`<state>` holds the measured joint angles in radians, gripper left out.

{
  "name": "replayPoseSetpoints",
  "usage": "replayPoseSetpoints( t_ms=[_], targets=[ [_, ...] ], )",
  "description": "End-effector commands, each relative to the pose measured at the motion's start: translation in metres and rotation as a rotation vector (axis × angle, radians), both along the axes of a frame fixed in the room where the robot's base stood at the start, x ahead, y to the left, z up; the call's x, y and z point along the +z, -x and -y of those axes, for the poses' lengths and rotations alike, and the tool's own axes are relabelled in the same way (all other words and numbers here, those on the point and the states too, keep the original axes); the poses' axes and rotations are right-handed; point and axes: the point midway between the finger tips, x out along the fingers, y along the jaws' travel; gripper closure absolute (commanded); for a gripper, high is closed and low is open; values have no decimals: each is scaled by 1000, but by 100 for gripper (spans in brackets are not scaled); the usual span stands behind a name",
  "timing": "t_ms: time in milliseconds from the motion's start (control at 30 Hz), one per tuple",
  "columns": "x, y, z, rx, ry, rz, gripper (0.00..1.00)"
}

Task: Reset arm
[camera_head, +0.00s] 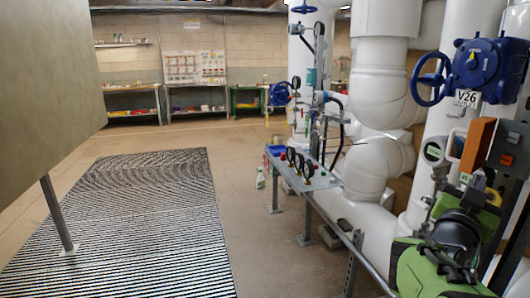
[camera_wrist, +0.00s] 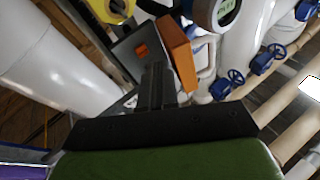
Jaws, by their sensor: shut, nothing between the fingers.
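My gripper (camera_wrist: 157,70) shows in the wrist view with its two dark fingers close together, shut and empty. Its black palm bar and green body fill the bottom of that view. Past the fingertips are a grey box with an orange square (camera_wrist: 138,52) and an orange block (camera_wrist: 178,52); I cannot tell the gap to them. In the head view, my green and black arm (camera_head: 435,268) is folded at the lower right, below the same orange block (camera_head: 478,143) and grey box (camera_head: 510,150). The fingers cannot be made out there.
White pipes (camera_head: 380,160) and a blue valve marked V26 (camera_head: 475,68) stand at the right. A gauge bench (camera_head: 325,190) runs beside the pipes. A large panel (camera_head: 45,80) is at the left. The striped floor mat (camera_head: 130,220) and central floor are clear.

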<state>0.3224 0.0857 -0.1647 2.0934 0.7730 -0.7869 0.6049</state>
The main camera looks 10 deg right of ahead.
Motion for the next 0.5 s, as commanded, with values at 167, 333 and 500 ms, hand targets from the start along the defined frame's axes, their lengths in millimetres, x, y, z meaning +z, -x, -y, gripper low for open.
replayPoseSetpoints(
  t_ms=[167, 333, 500],
  targets=[
    [-68, 3, -90, 208, -415, -266, 100],
    [-135, 38, -210, 510, -610, -682, 100],
    [-179, 103, -297, 765, -614, -1061, 100]
  ],
)
